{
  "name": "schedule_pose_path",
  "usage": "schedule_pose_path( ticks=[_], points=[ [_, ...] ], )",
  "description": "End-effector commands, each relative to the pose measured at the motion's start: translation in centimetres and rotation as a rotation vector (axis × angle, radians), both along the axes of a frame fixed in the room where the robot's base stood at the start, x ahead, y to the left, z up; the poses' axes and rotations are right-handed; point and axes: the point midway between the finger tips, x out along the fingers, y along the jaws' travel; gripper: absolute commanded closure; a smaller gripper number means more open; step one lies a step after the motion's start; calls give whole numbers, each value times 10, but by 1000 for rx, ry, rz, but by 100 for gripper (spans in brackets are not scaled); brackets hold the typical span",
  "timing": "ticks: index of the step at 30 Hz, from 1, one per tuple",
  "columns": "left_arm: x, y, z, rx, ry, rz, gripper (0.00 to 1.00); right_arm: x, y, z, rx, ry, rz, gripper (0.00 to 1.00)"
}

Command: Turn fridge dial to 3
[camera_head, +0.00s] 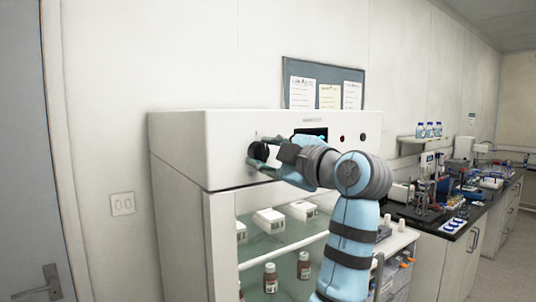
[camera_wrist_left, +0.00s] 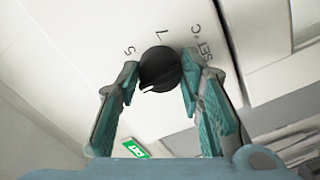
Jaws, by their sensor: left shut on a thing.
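The fridge dial (camera_head: 257,151) is a round black knob on the white front panel of the fridge (camera_head: 228,135), near the panel's left end. In the left wrist view the dial (camera_wrist_left: 159,70) sits between my two fingertips, with a small pale mark at its lower edge. My left gripper (camera_head: 266,161) is shut on the dial, one finger on each side. My right gripper is not in view.
A dark display (camera_head: 312,133) sits on the panel right of the dial, partly behind my arm. Below, the fridge shelves hold white boxes (camera_head: 269,220) and brown bottles (camera_head: 271,278). A lab bench (camera_head: 446,230) with equipment stands at right, a door (camera_head: 22,160) at left.

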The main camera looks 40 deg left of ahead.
Motion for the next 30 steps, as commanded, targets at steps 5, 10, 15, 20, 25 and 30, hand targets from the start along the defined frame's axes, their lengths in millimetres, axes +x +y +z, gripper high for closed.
schedule_pose_path(
  ticks=[5,10,15,20,25,30],
  points=[
    [0,0,0,1,-1,0,93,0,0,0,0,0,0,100],
    [0,0,0,1,0,0,45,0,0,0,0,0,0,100],
    [0,0,0,1,0,0,45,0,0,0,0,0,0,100],
    [-1,-7,0,0,1,-2,45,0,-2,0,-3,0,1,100],
    [-11,-41,-1,-1,1,-5,45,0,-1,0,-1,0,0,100],
    [-20,-67,-1,-1,1,-3,45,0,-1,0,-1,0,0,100]
  ],
)
